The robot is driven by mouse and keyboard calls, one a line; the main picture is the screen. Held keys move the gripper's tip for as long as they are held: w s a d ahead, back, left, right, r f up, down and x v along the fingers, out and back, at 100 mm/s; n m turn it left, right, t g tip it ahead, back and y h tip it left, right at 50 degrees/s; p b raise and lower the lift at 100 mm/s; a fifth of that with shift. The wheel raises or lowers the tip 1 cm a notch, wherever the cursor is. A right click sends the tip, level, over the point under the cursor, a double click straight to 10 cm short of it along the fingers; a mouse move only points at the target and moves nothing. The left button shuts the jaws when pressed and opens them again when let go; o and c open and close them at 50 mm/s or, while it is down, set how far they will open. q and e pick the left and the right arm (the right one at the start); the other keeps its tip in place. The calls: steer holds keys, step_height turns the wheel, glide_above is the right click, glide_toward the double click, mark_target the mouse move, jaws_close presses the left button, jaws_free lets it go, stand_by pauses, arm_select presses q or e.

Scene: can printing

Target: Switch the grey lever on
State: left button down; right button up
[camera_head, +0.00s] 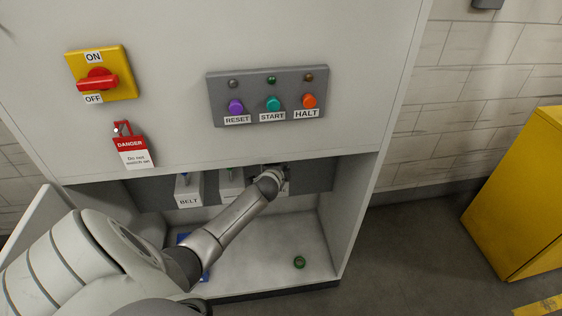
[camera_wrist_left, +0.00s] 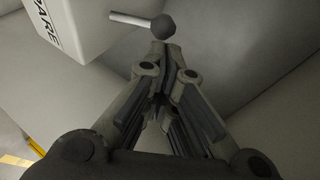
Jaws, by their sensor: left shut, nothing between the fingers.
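The grey lever (camera_wrist_left: 163,26) shows in the left wrist view as a pale rod with a dark grey round knob. It sticks out from a white box (camera_wrist_left: 85,22) whose visible letters read "ARE". The knob is just beyond my left gripper (camera_wrist_left: 172,62), whose fingers are shut and empty; whether they touch it I cannot tell. In the head view my left gripper (camera_head: 283,172) reaches under the cabinet's upper panel to the rightmost box and hides most of it and its lever. My right gripper is not in view.
A "BELT" box (camera_head: 189,190) and a middle box (camera_head: 231,183) hang to the left in the open cabinet. A green ring (camera_head: 299,262) lies on the cabinet floor. Above are a red rotary switch (camera_head: 97,80), a danger tag (camera_head: 133,150) and a button panel (camera_head: 270,94).

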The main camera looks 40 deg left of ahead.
arm_select(q)
steer(key=shift+r, duration=0.1)
steer(key=shift+r+p, duration=0.75)
steer(key=shift+p, duration=0.1)
steer(key=v, duration=1.2)
steer(key=shift+d, duration=0.1)
stand_by(0.4)
